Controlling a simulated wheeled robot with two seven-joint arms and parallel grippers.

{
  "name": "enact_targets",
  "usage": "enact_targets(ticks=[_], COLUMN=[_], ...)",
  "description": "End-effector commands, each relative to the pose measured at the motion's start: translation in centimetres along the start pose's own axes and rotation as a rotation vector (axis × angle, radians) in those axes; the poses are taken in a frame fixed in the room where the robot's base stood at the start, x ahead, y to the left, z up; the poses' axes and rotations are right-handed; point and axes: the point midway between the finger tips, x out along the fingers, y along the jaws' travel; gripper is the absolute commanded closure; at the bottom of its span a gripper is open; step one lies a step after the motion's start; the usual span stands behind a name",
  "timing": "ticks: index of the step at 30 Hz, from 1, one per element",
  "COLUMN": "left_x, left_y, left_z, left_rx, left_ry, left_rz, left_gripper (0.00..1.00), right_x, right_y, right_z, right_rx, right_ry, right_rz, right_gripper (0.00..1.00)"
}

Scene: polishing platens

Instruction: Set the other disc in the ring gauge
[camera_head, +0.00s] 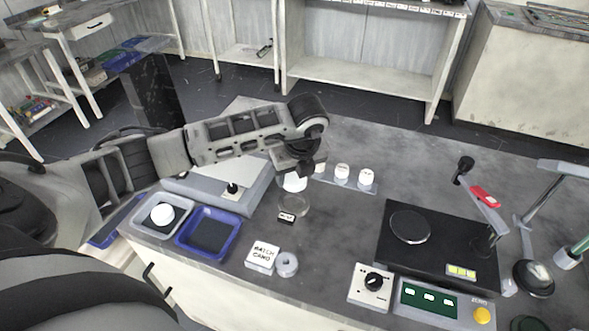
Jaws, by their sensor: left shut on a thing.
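My left gripper (297,170) reaches in from the left over the middle of the bench, pointing down. It is shut on a small white piece, likely a disc (294,183), partly hidden by the fingers. Just below the piece is a clear round dish-like thing (293,206) with a small label in front; I cannot tell if the two touch. Another white disc (162,214) lies in the pale tray (142,225) at the left. A grey ring (287,264), possibly the ring gauge, lies beside the batch card block (263,256). My right gripper is not in view.
A blue tray (183,242) with a dark floor looks empty. White jars (342,171) stand behind, right of my gripper. A black polishing unit (437,251) with a round platen, a dial box (371,284) and a green-faced panel (440,302) fill the right.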

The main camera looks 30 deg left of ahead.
Motion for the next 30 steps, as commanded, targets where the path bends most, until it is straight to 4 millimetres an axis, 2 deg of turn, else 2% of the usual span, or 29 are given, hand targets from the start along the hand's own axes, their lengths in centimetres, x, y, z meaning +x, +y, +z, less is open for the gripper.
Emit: enact_targets(ticks=[8,18,30], left_x=[1.1,3.6,3.9], left_y=[0.0,0.0,0.0], left_z=[-0.2,-0.9,-1.0], left_rx=[-0.037,-0.035,-0.034], left_ry=[0.001,0.001,0.001], left_rz=[0.009,0.008,0.008], left_gripper=[0.74,0.74,0.74], right_x=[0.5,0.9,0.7], right_y=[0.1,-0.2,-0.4], right_z=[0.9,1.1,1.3], right_rx=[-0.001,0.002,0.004], right_ry=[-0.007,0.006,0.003], right_rz=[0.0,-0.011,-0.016], right_gripper=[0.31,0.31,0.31])
